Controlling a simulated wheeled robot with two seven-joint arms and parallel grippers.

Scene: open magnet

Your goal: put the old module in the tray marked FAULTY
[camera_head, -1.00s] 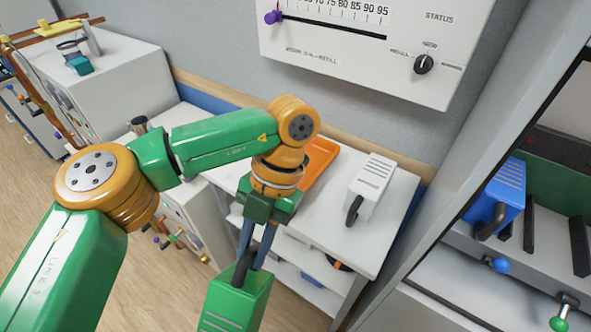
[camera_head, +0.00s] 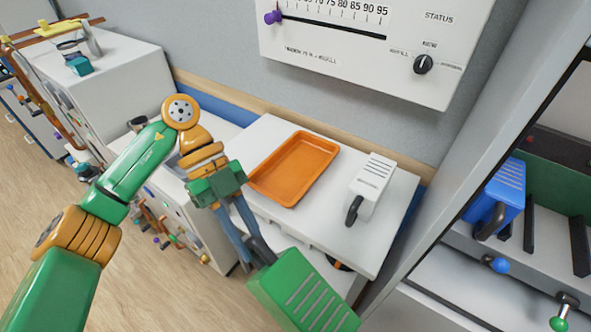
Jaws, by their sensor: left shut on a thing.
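My left gripper (camera_head: 255,238) is shut on the black handle of a green module (camera_head: 304,291). The module hangs tilted in front of the white table, low in the picture. An empty orange tray (camera_head: 296,168) lies on the table, up from the module and apart from it. No FAULTY marking can be read on it. A white module (camera_head: 371,186) with a black handle stands on the table right of the tray. A blue module (camera_head: 497,199) sits in the rack at the right. My right gripper does not show.
The white table (camera_head: 388,236) has bare top around the tray and white module. A wall panel (camera_head: 400,40) with a scale and a black knob hangs above. The rack's frame (camera_head: 437,165) rises at the right. Cabinets with several small items stand at the left.

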